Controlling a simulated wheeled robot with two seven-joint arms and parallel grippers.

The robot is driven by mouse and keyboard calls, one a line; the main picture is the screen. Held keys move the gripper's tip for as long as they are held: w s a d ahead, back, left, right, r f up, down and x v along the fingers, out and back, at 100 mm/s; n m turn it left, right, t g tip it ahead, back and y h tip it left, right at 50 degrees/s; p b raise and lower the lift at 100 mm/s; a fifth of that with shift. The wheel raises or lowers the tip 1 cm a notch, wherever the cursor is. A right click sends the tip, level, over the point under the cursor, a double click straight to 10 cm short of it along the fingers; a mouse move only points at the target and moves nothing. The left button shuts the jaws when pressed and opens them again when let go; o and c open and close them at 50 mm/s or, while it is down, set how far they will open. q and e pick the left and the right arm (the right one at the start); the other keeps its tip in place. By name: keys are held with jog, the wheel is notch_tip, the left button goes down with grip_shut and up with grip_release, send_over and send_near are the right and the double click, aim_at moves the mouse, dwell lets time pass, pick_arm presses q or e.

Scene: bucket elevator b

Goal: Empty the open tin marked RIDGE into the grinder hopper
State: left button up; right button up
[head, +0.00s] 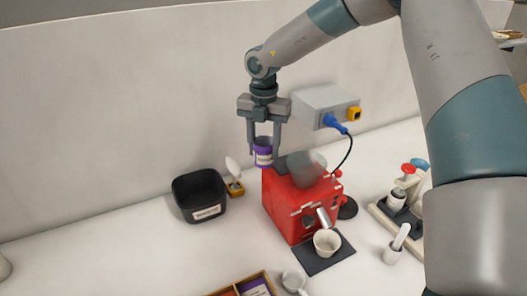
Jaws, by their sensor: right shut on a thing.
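A small purple tin with a white label (263,152) is held between the fingers of my right gripper (264,145). The label's lettering is too small to read. The tin looks upright and is raised above the counter, at the upper left of the red machine (290,207) in the picture. A clear grey hopper (307,168) sits on top of the red machine, to the right of the tin. Whether the tin holds anything cannot be seen. My left gripper is not in view.
A black bin with a label (200,195) stands left of the machine. A white cup (327,242) sits on a dark mat at its front. A grey box with a blue plug (328,105) is on the wall behind. A rack (397,205) stands at right.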

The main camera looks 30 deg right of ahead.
jog(key=shift+f, duration=0.55)
jog(key=shift+w+f+p, duration=0.2)
jog(key=shift+f+p, duration=0.15)
jog(key=shift+f, duration=0.35)
jog(key=shift+s, duration=0.15)
jog(key=shift+r, duration=0.15)
